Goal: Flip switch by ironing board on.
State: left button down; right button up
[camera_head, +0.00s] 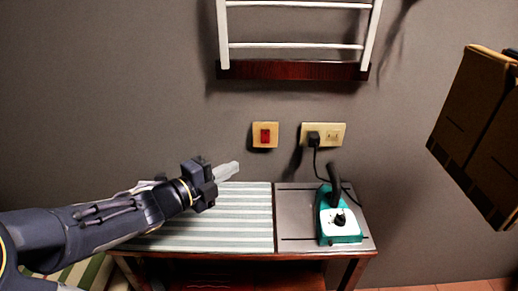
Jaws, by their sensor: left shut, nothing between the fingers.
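The switch (265,135) is a red rocker in a cream square plate on the grey wall, above the back edge of the ironing board. The ironing board (245,230) has a striped white and grey-green cover. My left arm comes in from the left over the board. My left gripper (229,171) is shut and empty, its pale fingers pointing right and slightly up. It is below and left of the switch, apart from it. I cannot tell which way the rocker is set. My right gripper is not in view.
A teal iron (337,218) stands on the board's grey metal end. Its black cord runs up to a plug in the wall socket (334,135), right of the switch. A white rack (295,45) hangs above. A brown box-like object (478,130) is at the far right.

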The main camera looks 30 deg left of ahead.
pick_arm(q)
jog(key=shift+w+d, duration=0.1)
jog(key=shift+w, duration=0.05)
send_near(269, 142)
jog(key=w+d, duration=0.3)
jog(key=d, duration=0.1)
jog(key=w+a, duration=0.2)
jog(key=shift+w+a+f, duration=0.2)
jog(key=shift+w+f, duration=0.1)
